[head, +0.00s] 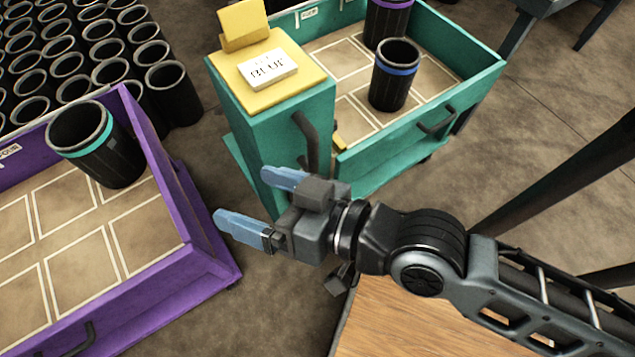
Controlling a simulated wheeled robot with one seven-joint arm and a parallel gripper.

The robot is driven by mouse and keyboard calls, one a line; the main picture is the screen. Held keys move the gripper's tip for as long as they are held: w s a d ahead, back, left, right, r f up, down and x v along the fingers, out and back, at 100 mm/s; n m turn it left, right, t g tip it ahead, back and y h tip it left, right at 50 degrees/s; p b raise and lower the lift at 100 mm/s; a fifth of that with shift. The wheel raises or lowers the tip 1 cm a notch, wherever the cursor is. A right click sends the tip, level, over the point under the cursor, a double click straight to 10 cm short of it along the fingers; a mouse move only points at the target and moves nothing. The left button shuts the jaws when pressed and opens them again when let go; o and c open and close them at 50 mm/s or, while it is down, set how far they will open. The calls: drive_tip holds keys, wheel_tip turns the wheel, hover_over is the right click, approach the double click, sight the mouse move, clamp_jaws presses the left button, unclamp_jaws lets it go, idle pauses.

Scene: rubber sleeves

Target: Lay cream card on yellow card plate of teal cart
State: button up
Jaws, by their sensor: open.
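The teal cart (418,159) stands at the upper middle in the head view. Its yellow card plate (300,62) is on top of the near-left block, with a raised yellow back piece. The cream card (267,69) lies on the yellow plate, with dark lettering that seems to read "BLUE". My gripper (252,205) is open and empty, its two blue fingers pointing left. It is in front of the teal cart, nearer to me than the card and apart from it in the picture.
A black sleeve with a blue band (393,85) and one with a purple band (386,20) stand in the teal cart. A purple cart (150,290) at left holds a teal-banded sleeve (100,150). Several black sleeves (175,95) stand behind. A wooden top (420,325) is below my arm.

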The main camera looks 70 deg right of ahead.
drive_tip(key=s+d+n, duration=0.2)
drive_tip(key=s, duration=0.5)
drive_tip(key=s+d+n, duration=0.2)
drive_tip(key=s, duration=0.5)
drive_tip(key=shift+s+d+r+n+g, duration=0.25)
drive_tip(key=shift+d+r+n+g, duration=0.1)
drive_tip(key=shift+r+n, duration=0.1)
